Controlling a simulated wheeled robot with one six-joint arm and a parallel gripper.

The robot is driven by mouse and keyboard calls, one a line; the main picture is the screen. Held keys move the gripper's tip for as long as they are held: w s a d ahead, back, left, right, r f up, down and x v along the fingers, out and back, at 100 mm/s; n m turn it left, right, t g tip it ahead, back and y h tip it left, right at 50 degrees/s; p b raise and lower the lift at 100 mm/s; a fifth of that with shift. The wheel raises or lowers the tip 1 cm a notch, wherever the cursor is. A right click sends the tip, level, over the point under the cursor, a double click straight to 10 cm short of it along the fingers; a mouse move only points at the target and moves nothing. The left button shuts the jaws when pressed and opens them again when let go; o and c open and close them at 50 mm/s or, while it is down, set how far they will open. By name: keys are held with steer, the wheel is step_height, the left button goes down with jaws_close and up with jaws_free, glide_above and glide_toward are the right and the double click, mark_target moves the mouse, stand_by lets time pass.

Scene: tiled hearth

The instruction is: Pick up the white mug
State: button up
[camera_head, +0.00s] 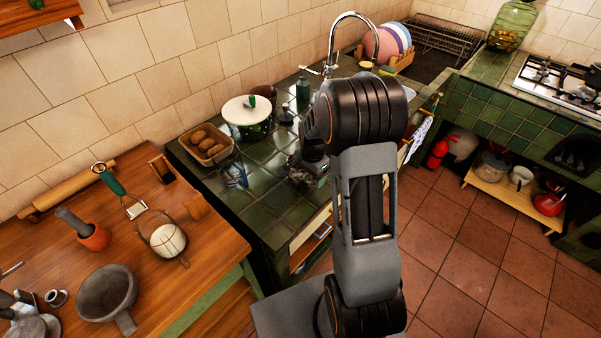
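I cannot make out a white mug for certain. A small white vessel (521,176) stands on the low wooden shelf at the right; it is too small to tell if it is a mug. A white-topped pot (247,110) with a green patterned side stands on the green tiled counter. My gripper (308,172) is over the near part of that counter, partly hidden by my own dark arm. Its fingers are too small and dark to tell whether they are open or shut, or hold anything.
A basket of brown round items (206,145) and a green bottle (303,87) are on the tiled counter (258,205). The tiled floor (465,255) at right is clear.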

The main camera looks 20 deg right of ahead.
steer(key=c, duration=1.1)
steer(key=shift+r, duration=0.1)
steer(key=shift+c, duration=0.2)
